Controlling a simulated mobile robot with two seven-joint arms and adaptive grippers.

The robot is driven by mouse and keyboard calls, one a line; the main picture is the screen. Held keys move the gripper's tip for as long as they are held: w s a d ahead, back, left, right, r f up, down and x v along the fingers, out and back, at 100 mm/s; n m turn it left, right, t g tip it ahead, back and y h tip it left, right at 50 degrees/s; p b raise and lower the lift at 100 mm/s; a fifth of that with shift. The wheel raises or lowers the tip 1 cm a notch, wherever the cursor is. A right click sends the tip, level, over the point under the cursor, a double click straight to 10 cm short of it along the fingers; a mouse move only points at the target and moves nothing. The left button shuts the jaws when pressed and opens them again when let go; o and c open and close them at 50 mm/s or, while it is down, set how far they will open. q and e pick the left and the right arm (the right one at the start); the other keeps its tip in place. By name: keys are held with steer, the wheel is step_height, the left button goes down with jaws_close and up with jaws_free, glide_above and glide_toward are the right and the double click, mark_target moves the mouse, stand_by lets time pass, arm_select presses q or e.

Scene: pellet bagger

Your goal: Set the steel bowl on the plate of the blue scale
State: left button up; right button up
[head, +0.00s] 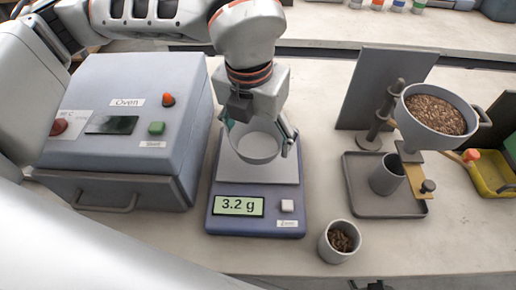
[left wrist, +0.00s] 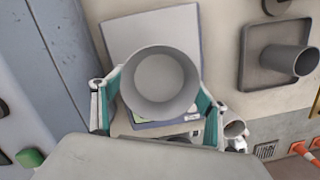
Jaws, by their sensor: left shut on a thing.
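The steel bowl (head: 257,148) is a round, empty grey bowl, roughly level. It also shows in the left wrist view (left wrist: 160,84). My left gripper (head: 260,143) comes down from above and is shut on the bowl, with one finger on each side. The blue scale (head: 228,219) stands on the bench, with its square grey plate (head: 285,173) beneath the bowl. Its display reads 3.2 g. I cannot tell whether the bowl's underside touches the plate. My right gripper is not in view.
An oven (head: 139,82) stands close left of the scale. A cup with brown pellets (head: 332,250) is at the front right. Further right, a pellet-filled hopper (head: 421,121) stands over a grey tray (head: 365,207) and cup, with a yellow scoop-like container (head: 489,185) beyond.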

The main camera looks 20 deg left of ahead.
mark_target(257, 148)
arm_select(q)
steer(key=shift+f, duration=2.25)
steer(key=shift+f, duration=0.1)
steer(key=o, duration=1.1)
steer(key=shift+f, duration=0.1)
step_height(257, 148, up, 12)
steer(key=s, duration=0.1)
steer(key=shift+s, duration=0.4)
steer(key=shift+a, duration=0.1)
